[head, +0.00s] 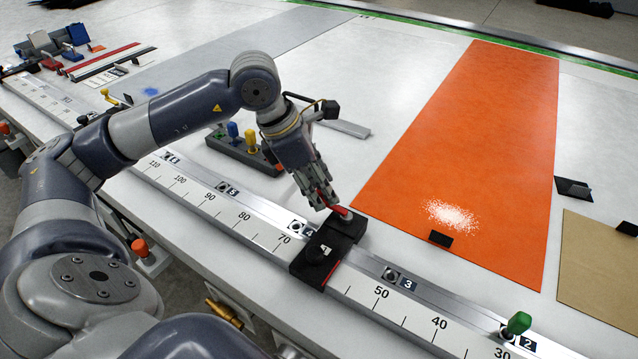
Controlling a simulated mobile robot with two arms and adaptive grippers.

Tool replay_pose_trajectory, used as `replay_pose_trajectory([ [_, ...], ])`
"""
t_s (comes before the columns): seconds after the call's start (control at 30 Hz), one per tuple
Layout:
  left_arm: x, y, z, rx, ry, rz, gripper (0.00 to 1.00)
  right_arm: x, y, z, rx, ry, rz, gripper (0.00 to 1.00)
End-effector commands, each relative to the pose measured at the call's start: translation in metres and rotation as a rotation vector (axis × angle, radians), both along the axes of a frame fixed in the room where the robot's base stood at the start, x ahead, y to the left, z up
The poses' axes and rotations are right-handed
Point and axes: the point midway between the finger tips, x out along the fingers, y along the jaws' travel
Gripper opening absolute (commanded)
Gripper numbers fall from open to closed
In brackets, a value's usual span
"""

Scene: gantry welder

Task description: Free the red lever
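The red lever (340,211) sits on top of a black sliding block (324,252) that straddles the ruled rail (262,226) near marker 4. My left gripper (325,201) reaches down from the upper left, with its fingertips at the lever. The fingers partly cover the lever, and I cannot tell whether they are closed on it or only beside it. My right gripper is not in view.
A dark panel with blue and yellow knobs (247,148) stands behind the rail, left of my gripper. A green knob (518,323) rises from the rail at lower right. An orange sheet (470,130) lies flat on the table. A small grey bar (345,128) lies behind my wrist.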

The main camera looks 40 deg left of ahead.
Motion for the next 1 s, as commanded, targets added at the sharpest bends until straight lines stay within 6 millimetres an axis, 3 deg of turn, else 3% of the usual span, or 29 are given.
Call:
replay_pose_trajectory([
  [0.27, -0.003, 0.003, 0.011, 0.001, -0.002, 0.001, 0.39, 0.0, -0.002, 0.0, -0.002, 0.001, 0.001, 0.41],
  [0.7, -0.027, 0.026, 0.091, 0.0, -0.004, 0.001, 0.39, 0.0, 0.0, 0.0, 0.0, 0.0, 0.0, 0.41],
  [1.0, -0.034, 0.032, 0.111, 0.0, 0.0, 0.0, 0.39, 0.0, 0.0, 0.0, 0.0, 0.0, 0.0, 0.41],
])
